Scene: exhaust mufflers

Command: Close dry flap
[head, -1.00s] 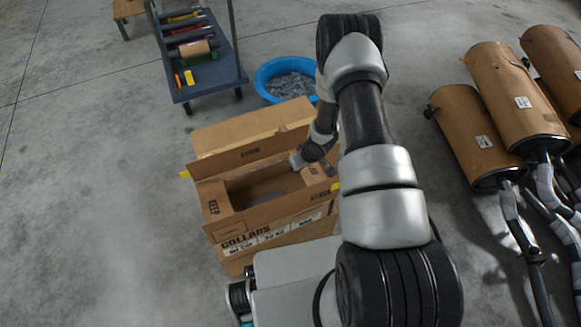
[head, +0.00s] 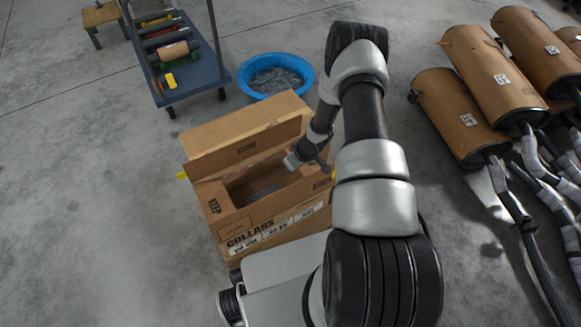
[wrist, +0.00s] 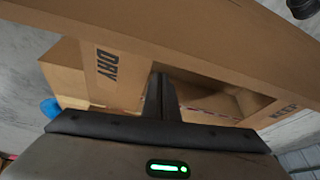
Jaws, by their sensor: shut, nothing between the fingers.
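The open cardboard box (head: 285,222), marked COLLARS, stands on the floor in the head view. The dry flap (wrist: 105,68), lettered DRY, shows at the left in the wrist view. In the head view it lies at the box's right end, mostly hidden by my arm. My gripper (head: 318,163) is at that end, its fingers shut and empty. In the wrist view the shut fingers (wrist: 162,88) appear close to the right of the dry flap; I cannot tell whether they touch it.
The keep flap (head: 213,206) is at the box's left end. A long flap (head: 240,150) stands along the back. A blue tub (head: 305,68) and a cart (head: 190,80) stand behind. Several mufflers (head: 455,112) lie at the right. Floor at the left is clear.

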